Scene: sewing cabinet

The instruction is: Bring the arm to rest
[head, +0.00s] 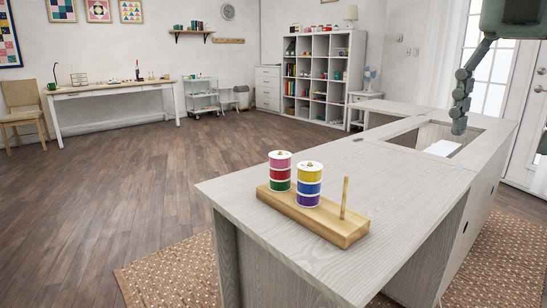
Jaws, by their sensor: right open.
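My right arm comes in from the upper right. My right gripper (459,126) points down at the far part of the sewing cabinet (420,185), over or beside its recessed opening, and I see nothing held in it. It is well apart from the wooden spool stand (338,229) at the near end of the top. On that stand, one peg bears a pink, a red and a green spool (280,171). The middle peg bears a yellow, a blue and a purple spool (308,184). The third peg (344,198) is bare. My left gripper is out of view.
The cabinet's recess (440,147) has raised edges and something white inside. The top between stand and recess is clear. A patterned rug (165,275) lies under the cabinet. A white shelf unit (322,80) and a long table (110,90) stand by the far walls.

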